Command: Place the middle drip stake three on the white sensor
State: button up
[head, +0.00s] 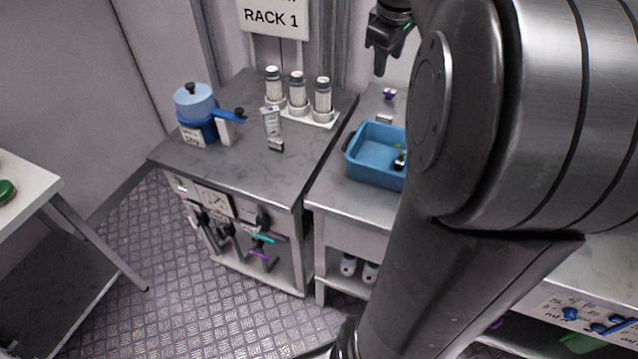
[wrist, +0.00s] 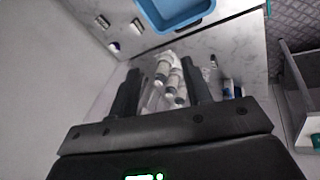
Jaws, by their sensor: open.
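My gripper (head: 385,55) hangs in the air at the top of the head view, beside the wall. In the wrist view its two fingers (wrist: 163,88) are spread apart, with nothing held between them. Below it, a small purple-topped piece (head: 389,94) and a small white block with a dark part (head: 384,118) sit on the right bench behind the blue tray. The white block may be the sensor; I cannot tell. I cannot single out a drip stake; the pieces are too small. My arm hides much of the right bench.
A blue tray (head: 374,179) with a dark and green item stands on the right bench. Several grey-white cylinders (head: 297,91) stand on a white base on the left bench, near a blue pot (head: 195,104) and a clear labelled piece (head: 271,121).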

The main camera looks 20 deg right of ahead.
jog(key=s+a+f+m+t+y, duration=0.1)
jog(key=s+a+f, duration=0.3)
jog(key=s+a, duration=0.5)
jog(key=s+a+f+m+t+y, duration=0.1)
jog(key=s+a+f+m, duration=0.3)
jog(key=s+a, duration=0.6)
jog(key=a, duration=0.3)
jog(key=shift+a+f, duration=0.3)
jog(key=shift+f, duration=0.1)
jog(key=shift+o, duration=0.4)
